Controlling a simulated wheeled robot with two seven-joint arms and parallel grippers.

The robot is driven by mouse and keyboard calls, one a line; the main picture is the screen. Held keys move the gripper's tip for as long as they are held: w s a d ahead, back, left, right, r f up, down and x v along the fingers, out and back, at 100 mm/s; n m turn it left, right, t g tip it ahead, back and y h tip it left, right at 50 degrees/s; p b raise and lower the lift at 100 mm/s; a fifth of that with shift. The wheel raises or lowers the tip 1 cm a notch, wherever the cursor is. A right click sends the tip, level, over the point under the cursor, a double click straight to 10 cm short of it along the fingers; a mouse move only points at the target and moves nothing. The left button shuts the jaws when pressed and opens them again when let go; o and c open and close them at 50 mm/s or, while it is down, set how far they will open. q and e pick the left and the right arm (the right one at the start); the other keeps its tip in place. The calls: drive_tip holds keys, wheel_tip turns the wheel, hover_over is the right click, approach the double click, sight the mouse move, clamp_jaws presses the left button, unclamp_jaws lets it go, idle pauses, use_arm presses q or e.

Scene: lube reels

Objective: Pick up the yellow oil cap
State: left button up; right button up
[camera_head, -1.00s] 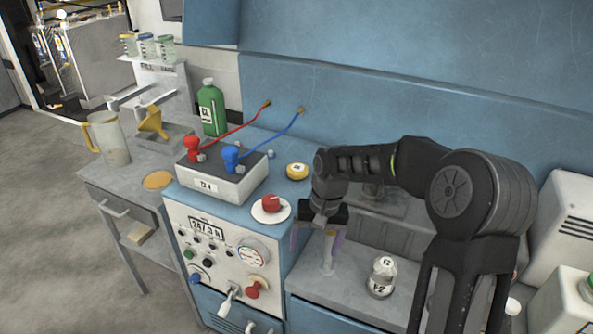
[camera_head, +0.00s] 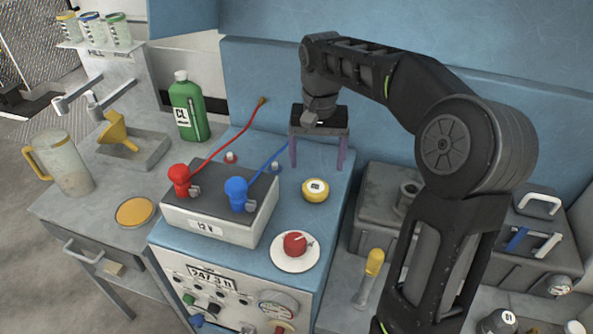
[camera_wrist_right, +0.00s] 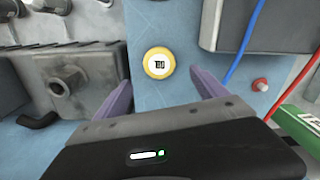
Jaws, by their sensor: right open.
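The yellow oil cap (camera_head: 316,190) is a small round cap with a pale, marked top. It sits on the blue bench top (camera_head: 335,225), right of the battery-like box. My right gripper (camera_head: 318,152) is open above and behind the cap in the head view, with its purple fingers pointing down. In the right wrist view the cap (camera_wrist_right: 159,63) shows beyond the fingertips, roughly between the two fingers (camera_wrist_right: 164,88). The gripper is empty and apart from the cap. My left gripper is not in view.
A grey-topped box (camera_head: 222,205) with red and blue clamps and cables stands left of the cap. A red knob on a white disc (camera_head: 295,246) is in front. A green bottle (camera_head: 188,108) stands at the back left. Grey cases (camera_head: 385,195) are at the right.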

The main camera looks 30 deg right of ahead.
sight(315, 185)
drive_tip(key=shift+w, duration=0.2)
drive_tip(key=shift+s+r, duration=0.1)
drive_tip(key=shift+s, duration=0.05)
drive_tip(key=shift+f, duration=1.35)
drive_tip(key=shift+f, duration=0.1)
wheel_tip(315, 185, down, 5)
drive_tip(key=shift+p, duration=0.45)
drive_tip(key=shift+c, duration=0.4)
drive_tip(key=c, duration=1.4)
